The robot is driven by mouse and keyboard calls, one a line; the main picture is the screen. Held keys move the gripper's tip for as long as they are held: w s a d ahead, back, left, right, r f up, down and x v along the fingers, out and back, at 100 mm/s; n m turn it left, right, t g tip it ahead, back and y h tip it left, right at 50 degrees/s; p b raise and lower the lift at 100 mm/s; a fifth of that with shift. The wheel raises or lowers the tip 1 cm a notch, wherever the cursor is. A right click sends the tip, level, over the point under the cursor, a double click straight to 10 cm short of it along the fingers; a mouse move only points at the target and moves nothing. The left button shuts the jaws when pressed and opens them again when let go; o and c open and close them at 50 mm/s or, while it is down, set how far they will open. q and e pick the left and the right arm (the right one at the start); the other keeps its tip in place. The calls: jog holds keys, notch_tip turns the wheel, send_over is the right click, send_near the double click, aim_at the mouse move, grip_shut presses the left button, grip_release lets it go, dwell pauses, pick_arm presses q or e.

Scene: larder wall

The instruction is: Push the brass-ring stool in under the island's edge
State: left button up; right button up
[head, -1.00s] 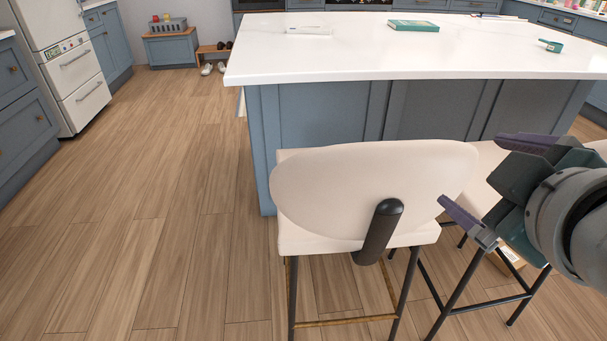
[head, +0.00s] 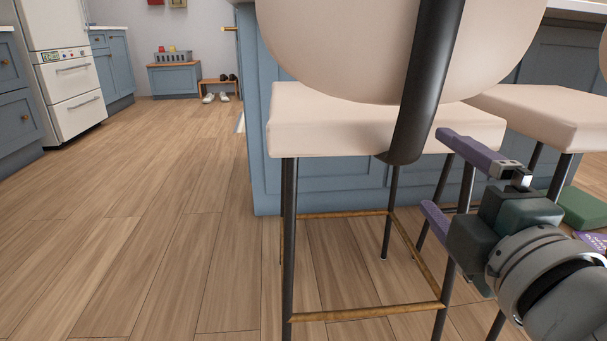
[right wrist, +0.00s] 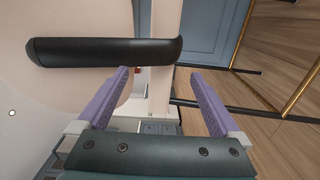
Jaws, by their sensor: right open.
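The brass-ring stool (head: 385,132) stands in front of the island (head: 262,178), with a cream seat and back, black legs and a brass foot ring (head: 370,312). Its seat's far side overlaps the blue island panel in the head view; the gap cannot be judged. My right gripper (head: 435,172) is open and empty, just right of the lower end of the black back post (head: 428,90). In the right wrist view the post (right wrist: 100,51) lies across, beyond the open fingers (right wrist: 160,74). I cannot tell whether they touch it. My left gripper is not in view.
A second cream stool (head: 550,105) with black legs stands close on the right. A green box (head: 582,209) and a purple item lie low behind my right gripper. The wooden floor (head: 150,230) on the left is clear. Shoes and a bench (head: 215,84) are far back.

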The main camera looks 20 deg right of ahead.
jog(key=f, duration=0.1)
send_near(393, 142)
jog(key=x, duration=0.4)
jog(key=b+x, duration=0.2)
jog(key=x, duration=0.4)
jog(key=shift+w, duration=0.15)
jog(key=shift+w+d+r, duration=0.1)
jog(key=shift+w+d, duration=0.05)
jog(key=shift+w, duration=0.35)
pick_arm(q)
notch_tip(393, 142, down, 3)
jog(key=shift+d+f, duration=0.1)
pick_arm(e)
grip_shut()
